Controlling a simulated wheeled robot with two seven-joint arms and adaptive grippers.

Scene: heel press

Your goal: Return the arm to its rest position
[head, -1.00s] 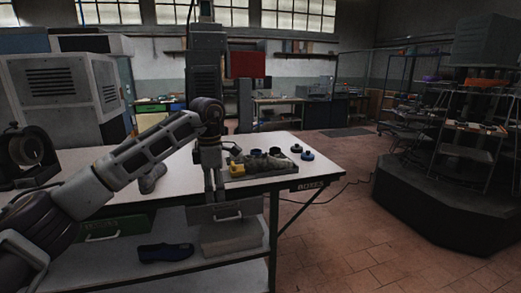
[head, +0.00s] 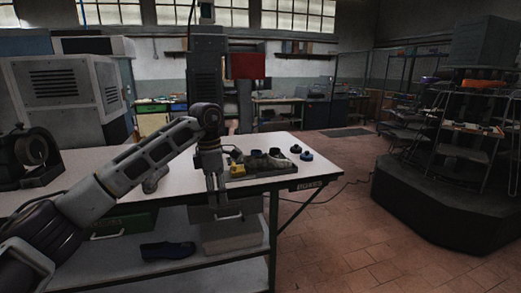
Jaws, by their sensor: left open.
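My left arm comes in from the left and reaches over the front of the white workbench (head: 130,202). Its gripper (head: 218,203) points down at the bench's front edge, open, with nothing seen between the fingers. A grey, shoe-like form (head: 155,180) lies on the bench, partly hidden behind my arm. A dark shoe (head: 167,250) lies on the lower shelf, below and left of the gripper. My right gripper is not in view.
A yellow block (head: 237,169), a tray of grey parts (head: 265,163) and blue round pieces (head: 307,156) sit right of the gripper. A dark rack (head: 440,195) stands far right.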

